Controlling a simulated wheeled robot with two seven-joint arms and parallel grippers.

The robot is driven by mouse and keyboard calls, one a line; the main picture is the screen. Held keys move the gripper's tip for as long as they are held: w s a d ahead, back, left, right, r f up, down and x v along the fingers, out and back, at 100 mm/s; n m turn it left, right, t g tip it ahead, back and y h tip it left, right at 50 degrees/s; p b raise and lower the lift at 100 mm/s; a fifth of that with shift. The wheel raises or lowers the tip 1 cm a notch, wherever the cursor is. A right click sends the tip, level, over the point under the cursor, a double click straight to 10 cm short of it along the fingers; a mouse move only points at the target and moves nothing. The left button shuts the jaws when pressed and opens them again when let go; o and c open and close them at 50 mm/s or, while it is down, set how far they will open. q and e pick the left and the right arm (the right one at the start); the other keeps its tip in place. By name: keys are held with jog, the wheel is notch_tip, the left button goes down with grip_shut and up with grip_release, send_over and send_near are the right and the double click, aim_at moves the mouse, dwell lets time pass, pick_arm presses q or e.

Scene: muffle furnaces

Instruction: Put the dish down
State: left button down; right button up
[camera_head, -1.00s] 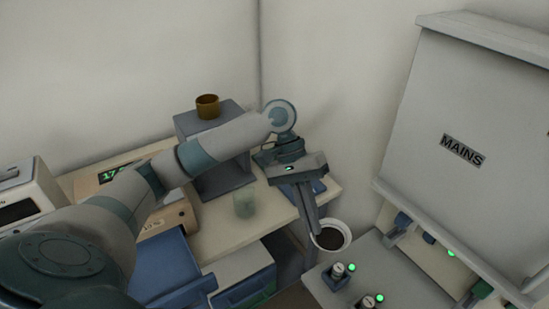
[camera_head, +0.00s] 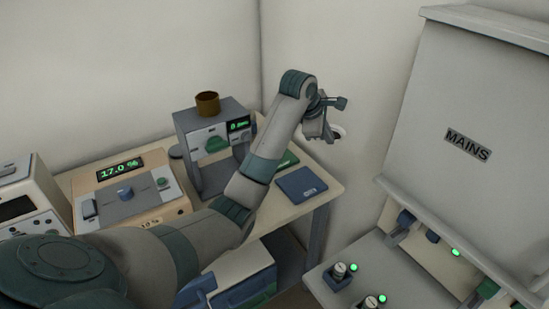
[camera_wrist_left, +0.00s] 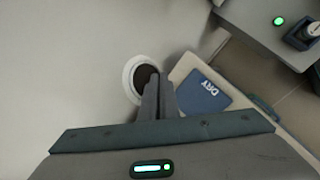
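The dish (camera_head: 338,131) is a round white bowl with dark contents, partly hidden by my left gripper (camera_head: 329,127). It is in front of the pale wall, above and beyond the table's right end. In the left wrist view the dish (camera_wrist_left: 132,84) is at the tips of my left gripper's fingers (camera_wrist_left: 160,80). The fingers are close together at its rim and appear shut on it; the exact contact is partly hidden. A blue mat marked DRY (camera_wrist_left: 202,97) lies on the table, apart from the dish; it also shows in the head view (camera_head: 302,184). My right gripper is not in view.
A grey instrument (camera_head: 208,128) with a brown pot (camera_head: 208,103) on top stands at the back. A green mat (camera_head: 287,160) lies beside the blue one. A box with a 17.0 % display (camera_head: 125,190) is at left. A MAINS cabinet (camera_head: 460,120) is at right.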

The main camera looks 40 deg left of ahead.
pick_arm(q)
jog(key=a+f+n+y, duration=0.4)
jog(key=a+f+n, duration=0.1)
jog(key=a+n, duration=0.2)
jog(key=shift+f+n+g+y+b, duration=0.3)
jog(key=shift+n+y+b, duration=0.1)
jog(key=shift+n, duration=0.2)
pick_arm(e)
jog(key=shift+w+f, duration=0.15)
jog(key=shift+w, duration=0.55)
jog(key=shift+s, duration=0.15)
